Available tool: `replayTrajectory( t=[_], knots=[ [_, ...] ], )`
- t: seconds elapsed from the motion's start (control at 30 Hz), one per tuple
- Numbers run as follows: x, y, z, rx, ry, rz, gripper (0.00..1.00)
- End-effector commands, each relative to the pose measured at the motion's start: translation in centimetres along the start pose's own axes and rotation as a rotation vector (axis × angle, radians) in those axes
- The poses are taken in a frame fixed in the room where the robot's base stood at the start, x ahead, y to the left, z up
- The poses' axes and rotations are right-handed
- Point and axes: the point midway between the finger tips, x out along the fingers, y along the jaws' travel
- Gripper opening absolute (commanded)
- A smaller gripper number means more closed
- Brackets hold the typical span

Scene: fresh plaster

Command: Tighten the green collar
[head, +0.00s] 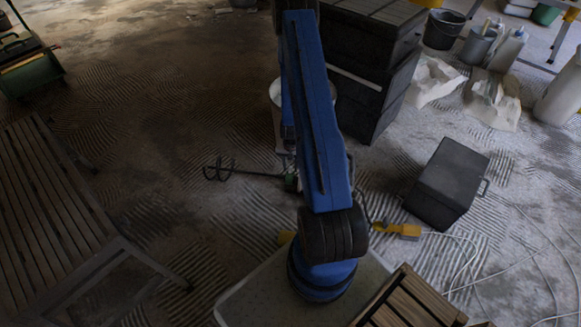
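A small green part (291,182), which may be the green collar, shows at the left edge of my blue arm. It lies at the right end of a dark mixing paddle's thin shaft (255,174) near the floor. My arm hides what is to its right, so I cannot tell whether the collar is loose or tight. My blue arm rises from its base at the lower middle and leaves the top of the picture. A blue link and pale parts show behind it, just above the green part. My gripper's fingers cannot be made out there.
A slatted bench (50,200) stands at left. Stacked black boxes (365,85) and a pale bucket (274,93) stand behind my arm. A dark box (450,180), a yellow-orange tool (397,230) and loose white cables (465,262) lie at right. Floor left of the paddle is open.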

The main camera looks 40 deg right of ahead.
Motion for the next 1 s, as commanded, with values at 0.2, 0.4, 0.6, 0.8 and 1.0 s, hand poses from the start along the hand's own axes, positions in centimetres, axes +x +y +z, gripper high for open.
replayTrajectory(
  t=[0.2,0.4,0.6,0.8,1.0],
  knots=[
    [0.0,0.0,0.0,0.0,0.0,0.0,0.21],
    [0.0,0.0,0.0,0.0,0.0,0.0,0.0],
    [0.2,0.0,-0.4,0.001,-0.032,0.0,0.0],
    [0.5,0.0,-1.1,0.001,-0.133,0.002,0.0],
    [0.8,0.0,-1.6,0.0,-0.225,0.003,0.0]
  ],
)
